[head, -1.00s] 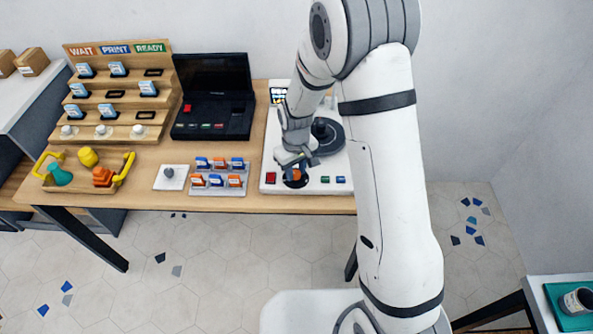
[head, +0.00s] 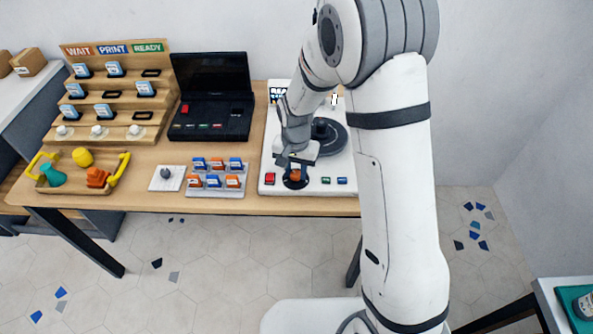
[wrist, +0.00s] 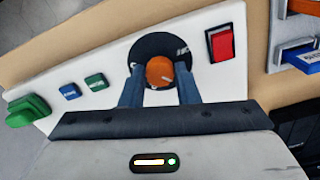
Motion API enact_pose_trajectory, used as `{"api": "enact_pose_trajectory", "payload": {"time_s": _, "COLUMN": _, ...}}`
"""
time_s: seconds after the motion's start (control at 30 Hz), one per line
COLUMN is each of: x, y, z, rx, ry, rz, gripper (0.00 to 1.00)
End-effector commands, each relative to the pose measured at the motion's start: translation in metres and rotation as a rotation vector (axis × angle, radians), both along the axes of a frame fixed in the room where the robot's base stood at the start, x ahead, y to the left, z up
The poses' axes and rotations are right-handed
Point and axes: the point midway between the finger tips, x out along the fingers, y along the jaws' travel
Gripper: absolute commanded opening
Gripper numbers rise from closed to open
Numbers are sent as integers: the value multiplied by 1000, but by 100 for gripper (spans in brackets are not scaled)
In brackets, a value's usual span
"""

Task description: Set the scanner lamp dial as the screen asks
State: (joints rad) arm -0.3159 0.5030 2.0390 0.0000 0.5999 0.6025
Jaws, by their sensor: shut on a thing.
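The scanner lamp dial is an orange knob (wrist: 158,71) on a black disc (wrist: 147,48) in the wrist view. A pale mark line on the knob points toward the lower right. My gripper (wrist: 160,88) has a blue-grey finger on each side of the knob and is shut on it. In the head view the knob (head: 295,174) sits at the front of the white scanner (head: 271,157), just below my gripper (head: 294,166).
A red switch (wrist: 221,43), a green button (wrist: 96,81) and a blue button (wrist: 70,91) flank the dial. A grey round plate (head: 335,139) is behind it. A block of coloured cartridges (head: 215,179) and a black console (head: 211,120) stand to the left.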

Motion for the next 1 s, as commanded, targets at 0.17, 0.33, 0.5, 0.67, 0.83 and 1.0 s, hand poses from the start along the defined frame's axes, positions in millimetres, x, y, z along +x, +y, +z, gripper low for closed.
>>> {"api": "enact_pose_trajectory", "payload": {"time_s": 0.17, "x": 0, "y": 0, "z": 0, "rx": 1, "ry": -1, "rz": -72, "gripper": 6}}
{"api": "enact_pose_trajectory", "payload": {"time_s": 0.33, "x": 0, "y": 0, "z": 0, "rx": 1, "ry": -1, "rz": -107, "gripper": 6}}
{"api": "enact_pose_trajectory", "payload": {"time_s": 0.5, "x": 0, "y": 0, "z": 1, "rx": 1, "ry": -1, "rz": -118, "gripper": 6}}
{"api": "enact_pose_trajectory", "payload": {"time_s": 0.67, "x": 1, "y": 0, "z": 1, "rx": 1, "ry": -1, "rz": -118, "gripper": 6}}
{"api": "enact_pose_trajectory", "payload": {"time_s": 0.83, "x": 1, "y": 0, "z": 1, "rx": 1, "ry": -1, "rz": -118, "gripper": 31}}
{"api": "enact_pose_trajectory", "payload": {"time_s": 1.0, "x": 0, "y": 0, "z": 0, "rx": 1, "ry": -1, "rz": -118, "gripper": 45}}
